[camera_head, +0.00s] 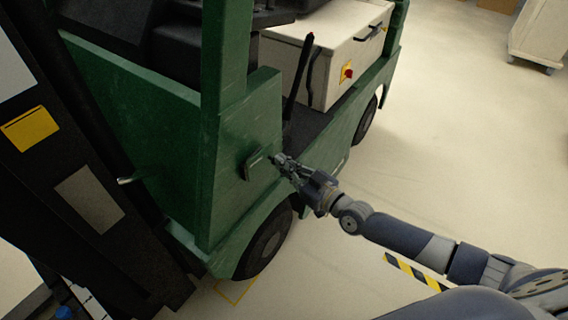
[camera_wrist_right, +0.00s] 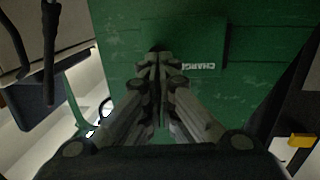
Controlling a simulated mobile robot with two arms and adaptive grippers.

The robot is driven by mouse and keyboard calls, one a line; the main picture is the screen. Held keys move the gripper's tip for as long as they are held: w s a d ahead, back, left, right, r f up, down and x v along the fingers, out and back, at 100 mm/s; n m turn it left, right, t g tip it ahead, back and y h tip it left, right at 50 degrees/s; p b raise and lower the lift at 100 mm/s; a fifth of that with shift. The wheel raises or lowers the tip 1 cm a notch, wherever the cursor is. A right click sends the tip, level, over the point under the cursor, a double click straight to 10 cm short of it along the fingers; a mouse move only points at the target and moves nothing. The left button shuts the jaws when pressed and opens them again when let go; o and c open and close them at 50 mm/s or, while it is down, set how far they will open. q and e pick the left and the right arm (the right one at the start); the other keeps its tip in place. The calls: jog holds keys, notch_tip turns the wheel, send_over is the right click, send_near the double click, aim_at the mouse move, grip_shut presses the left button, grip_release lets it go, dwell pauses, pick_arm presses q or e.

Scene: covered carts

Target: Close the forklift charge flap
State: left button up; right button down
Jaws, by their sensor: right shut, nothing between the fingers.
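The green forklift (camera_head: 150,130) stands at the left and centre of the head view. Its charge flap (camera_head: 251,168) is a small green plate on the side panel, and it seems to stand slightly out from the panel. In the right wrist view the flap (camera_wrist_right: 190,40) has the word CHARGE beside it, upside down. My right gripper (camera_head: 277,160) is shut and empty, with its fingertips at the edge of the flap. In the right wrist view the fingertips (camera_wrist_right: 157,55) overlap the flap's lower left corner; whether they touch it is unclear. My left gripper is not in view.
A black lever (camera_head: 298,85) and a white box with a red switch (camera_head: 335,50) are on the forklift behind the flap. A small metal handle (camera_head: 132,180) juts out left of the flap.

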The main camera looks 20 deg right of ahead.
jog(key=shift+w, duration=0.15)
jog(key=shift+b+x, duration=0.5)
jog(key=shift+x, duration=0.25)
jog(key=shift+w+d, duration=0.2)
jog(key=shift+d, duration=0.05)
jog(key=shift+s+r, duration=0.1)
jog(key=shift+r, duration=0.15)
jog(key=shift+d, duration=0.1)
